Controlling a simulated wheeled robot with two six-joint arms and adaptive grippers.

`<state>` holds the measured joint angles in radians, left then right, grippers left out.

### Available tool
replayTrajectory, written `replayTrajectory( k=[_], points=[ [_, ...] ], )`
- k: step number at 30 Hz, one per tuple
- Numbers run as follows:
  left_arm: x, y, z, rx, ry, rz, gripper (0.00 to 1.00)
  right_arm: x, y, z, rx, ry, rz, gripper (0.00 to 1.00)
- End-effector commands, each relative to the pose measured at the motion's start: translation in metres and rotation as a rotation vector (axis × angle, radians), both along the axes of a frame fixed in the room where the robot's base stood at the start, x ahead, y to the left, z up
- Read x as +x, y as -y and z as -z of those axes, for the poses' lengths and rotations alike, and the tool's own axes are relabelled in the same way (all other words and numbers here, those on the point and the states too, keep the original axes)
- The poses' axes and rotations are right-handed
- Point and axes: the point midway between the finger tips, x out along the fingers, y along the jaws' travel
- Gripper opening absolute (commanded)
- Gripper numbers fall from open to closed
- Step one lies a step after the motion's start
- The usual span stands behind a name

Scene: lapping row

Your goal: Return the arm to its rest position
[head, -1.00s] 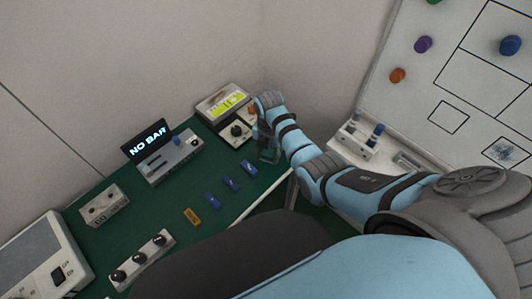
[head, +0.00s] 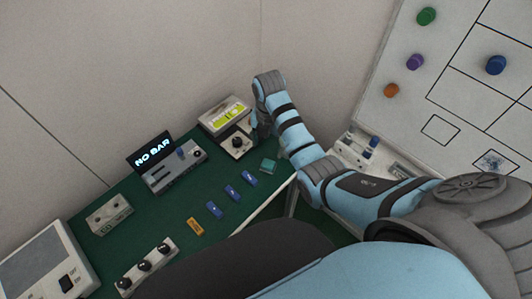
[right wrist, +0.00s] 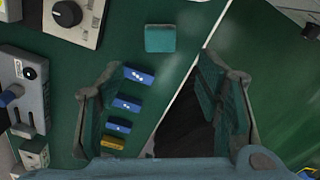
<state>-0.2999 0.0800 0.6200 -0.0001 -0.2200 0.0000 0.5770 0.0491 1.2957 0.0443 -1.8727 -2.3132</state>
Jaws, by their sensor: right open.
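My right arm (head: 295,135) reaches in from the right in the head view, over the right end of the green table (head: 130,205). Its gripper (head: 257,128) is partly hidden by the wrist there, near a device with a yellow-green display (head: 225,113). In the right wrist view the gripper (right wrist: 160,68) is open, with nothing between its fingers. A teal block (right wrist: 160,39) lies on the table beyond the fingertips, apart from them; it also shows in the head view (head: 268,165). My left gripper is not in view.
Several blue bars (head: 232,192) and a yellow bar (head: 195,226) lie in a row along the table. A device with a "NO BAR" screen (head: 152,149) stands behind. A marked white board (head: 455,90) with colored knobs is at right. A pale wall backs the table.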

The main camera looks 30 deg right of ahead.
Motion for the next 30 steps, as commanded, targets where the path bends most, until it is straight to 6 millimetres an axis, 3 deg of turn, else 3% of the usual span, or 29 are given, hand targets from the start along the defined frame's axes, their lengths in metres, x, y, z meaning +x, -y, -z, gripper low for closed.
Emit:
replayTrajectory(
  k=[4,20,23,25,30],
  points=[
    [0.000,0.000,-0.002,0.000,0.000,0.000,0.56,0.000,0.000,-0.010,-0.001,-0.001,0.000,0.59],
    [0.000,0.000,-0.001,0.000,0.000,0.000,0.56,-0.007,0.001,-0.002,-0.004,0.006,0.060,0.59],
    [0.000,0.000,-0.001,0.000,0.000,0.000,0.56,-0.034,0.006,0.020,-0.015,0.040,0.314,0.59],
    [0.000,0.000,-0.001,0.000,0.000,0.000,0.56,-0.064,0.011,0.037,-0.014,0.084,0.579,0.59],
    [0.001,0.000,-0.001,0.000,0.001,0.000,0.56,-0.133,0.016,0.053,0.040,0.183,1.177,0.59]
  ],
)
